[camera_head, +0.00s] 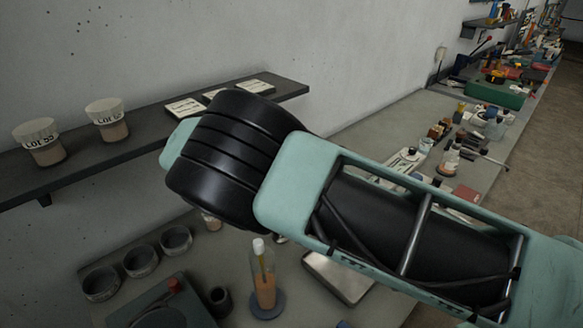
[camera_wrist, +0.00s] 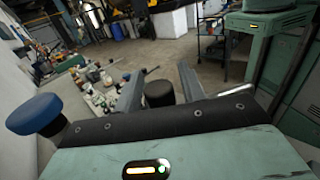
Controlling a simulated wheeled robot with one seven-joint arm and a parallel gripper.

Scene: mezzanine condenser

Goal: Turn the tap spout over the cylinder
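A clear cylinder (camera_head: 264,278) with orange-brown contents stands upright on a round blue base on the bench in the head view. I cannot make out a tap spout in either view; my arm covers much of the middle of the head view. My gripper (camera_wrist: 160,88) shows in the wrist view with its two grey fingers spread apart. A dark round-topped thing (camera_wrist: 159,94) appears between or beyond the fingers; I cannot tell what it is or whether they touch it. A blue disc-shaped knob (camera_wrist: 34,112) is at the left of the wrist view.
Several grey bowls (camera_head: 140,261), a dark board (camera_head: 165,312) and a metal tray (camera_head: 337,277) lie on the bench. A wall shelf (camera_head: 85,165) holds two labelled cups. The bench's far part is crowded with bottles and tools.

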